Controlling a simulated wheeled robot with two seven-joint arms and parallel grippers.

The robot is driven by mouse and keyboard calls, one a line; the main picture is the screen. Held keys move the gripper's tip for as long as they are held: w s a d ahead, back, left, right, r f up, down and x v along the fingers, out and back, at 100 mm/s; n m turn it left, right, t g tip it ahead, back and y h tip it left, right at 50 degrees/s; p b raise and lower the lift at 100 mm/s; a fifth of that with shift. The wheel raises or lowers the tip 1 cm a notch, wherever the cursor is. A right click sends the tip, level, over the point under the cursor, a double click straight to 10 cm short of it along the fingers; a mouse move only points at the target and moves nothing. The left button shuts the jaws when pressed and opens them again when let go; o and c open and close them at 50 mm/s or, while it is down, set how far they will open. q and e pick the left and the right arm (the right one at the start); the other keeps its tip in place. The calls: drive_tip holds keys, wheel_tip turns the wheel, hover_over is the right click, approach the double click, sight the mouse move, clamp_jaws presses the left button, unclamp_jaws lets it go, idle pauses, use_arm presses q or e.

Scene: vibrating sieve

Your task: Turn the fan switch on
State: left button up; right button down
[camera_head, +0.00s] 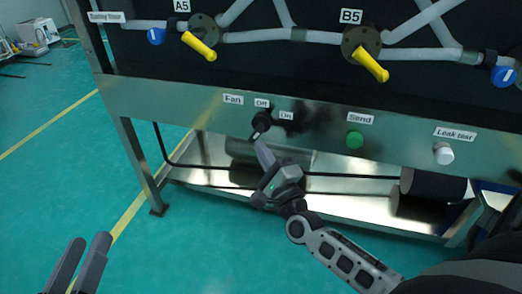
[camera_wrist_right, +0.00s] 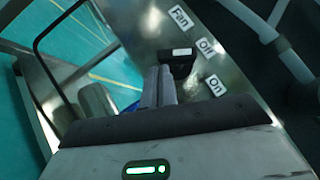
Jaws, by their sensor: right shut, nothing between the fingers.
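The fan switch (camera_head: 261,121) is a small black knob on the metal panel, beside the labels "Fan", "Off" and "On". It also shows in the right wrist view (camera_wrist_right: 180,62), just beyond the fingertips, with a pale mark on its top. I cannot tell clearly which label it points to. My right gripper (camera_head: 263,147) is shut and empty, its fingertips just below the knob in the head view. In the right wrist view its fingers (camera_wrist_right: 159,84) lie together and overlap the knob's edge; contact is unclear. My left gripper (camera_head: 91,246) is open and empty at the lower left, far from the panel.
A green "Send" button (camera_head: 355,140) and a white "Leak test" button (camera_head: 443,153) sit to the right on the panel. Yellow-handled valves (camera_head: 199,45) and pipes are above. A metal shelf (camera_head: 215,150) lies beneath. Open green floor is at the left.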

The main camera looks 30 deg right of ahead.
use_arm(q)
drive_tip(key=shift+f, duration=0.15)
use_arm(e)
drive_tip(key=shift+w+a+f, duration=0.2)
drive_tip(key=shift+w+a, duration=0.2)
drive_tip(key=shift+w, duration=0.05)
use_arm(q)
drive_tip(key=shift+s, duration=0.1)
use_arm(e)
drive_tip(key=shift+w+a, duration=0.1)
use_arm(q)
drive_tip(key=shift+f, duration=0.15)
